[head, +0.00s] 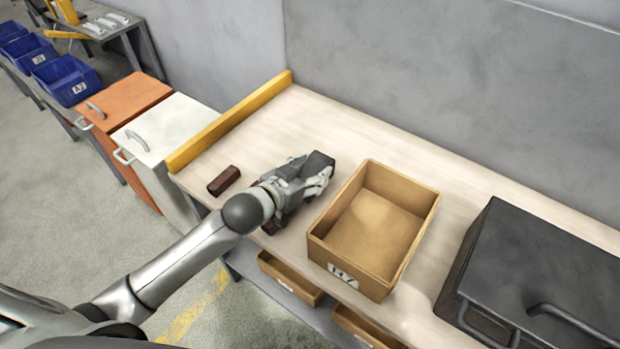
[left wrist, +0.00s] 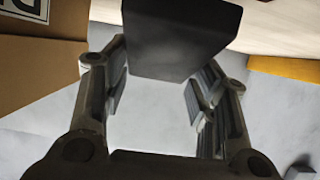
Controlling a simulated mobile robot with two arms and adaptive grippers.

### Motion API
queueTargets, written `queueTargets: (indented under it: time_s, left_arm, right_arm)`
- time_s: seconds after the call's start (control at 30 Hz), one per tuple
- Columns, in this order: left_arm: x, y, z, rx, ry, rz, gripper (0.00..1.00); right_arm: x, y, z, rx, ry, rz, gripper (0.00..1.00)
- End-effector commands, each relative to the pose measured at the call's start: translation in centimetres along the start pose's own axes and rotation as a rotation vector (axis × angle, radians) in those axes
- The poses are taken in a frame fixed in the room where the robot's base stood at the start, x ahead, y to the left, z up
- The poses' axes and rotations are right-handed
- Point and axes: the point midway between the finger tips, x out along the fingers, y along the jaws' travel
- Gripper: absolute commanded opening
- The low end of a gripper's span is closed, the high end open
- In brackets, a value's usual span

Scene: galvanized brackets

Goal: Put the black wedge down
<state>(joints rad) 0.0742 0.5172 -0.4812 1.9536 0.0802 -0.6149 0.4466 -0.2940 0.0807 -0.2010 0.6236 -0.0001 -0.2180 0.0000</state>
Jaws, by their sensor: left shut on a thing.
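The black wedge (head: 318,162) is at the tip of my left gripper (head: 308,182), over the pale bench left of the cardboard-coloured bin. In the left wrist view the black wedge (left wrist: 180,38) fills the top middle, between the fingers of my left gripper (left wrist: 163,72). The gripper is shut on it. The gripper hides part of the wedge in the head view, and I cannot tell whether its underside touches the bench. My right gripper is not in view.
The bench (head: 320,120) has a yellow edge strip (head: 230,120) at left. A dark brown block (head: 224,181) lies left of my gripper, and another (head: 271,228) shows below it. The open bin (head: 408,247) is close on the right, then a black case (head: 545,265). Bench behind the gripper is clear.

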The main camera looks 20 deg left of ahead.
Motion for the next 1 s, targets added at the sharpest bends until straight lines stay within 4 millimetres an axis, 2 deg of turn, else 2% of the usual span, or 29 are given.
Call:
queueTargets:
  time_s: [0.03,0.13,0.53,0.57,0.6,0.73,1.0]
  left_arm:
    - [0.2,0.2,0.9,-0.002,-0.004,0.002,0.14]
    - [0.6,0.2,1.9,-0.001,-0.002,0.003,0.14]
    - [0.9,0.2,2.4,-0.001,0.0,0.003,0.14]
    - [0.9,0.2,2.6,-0.001,-0.005,0.002,0.55]
    - [0.9,0.2,2.5,-0.001,-0.004,0.002,0.6]
    - [0.8,0.2,2.5,-0.001,-0.005,0.002,0.75]
    - [0.8,0.2,2.5,0.0,-0.005,0.002,0.75]
  right_arm:
    - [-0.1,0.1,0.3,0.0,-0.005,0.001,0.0]
    - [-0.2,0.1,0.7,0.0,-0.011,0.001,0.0]
    - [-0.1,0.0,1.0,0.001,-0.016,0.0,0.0]
    - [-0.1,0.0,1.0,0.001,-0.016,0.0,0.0]
    - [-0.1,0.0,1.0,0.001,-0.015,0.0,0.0]
    - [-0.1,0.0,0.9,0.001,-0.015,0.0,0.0]
    - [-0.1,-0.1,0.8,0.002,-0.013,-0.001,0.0]
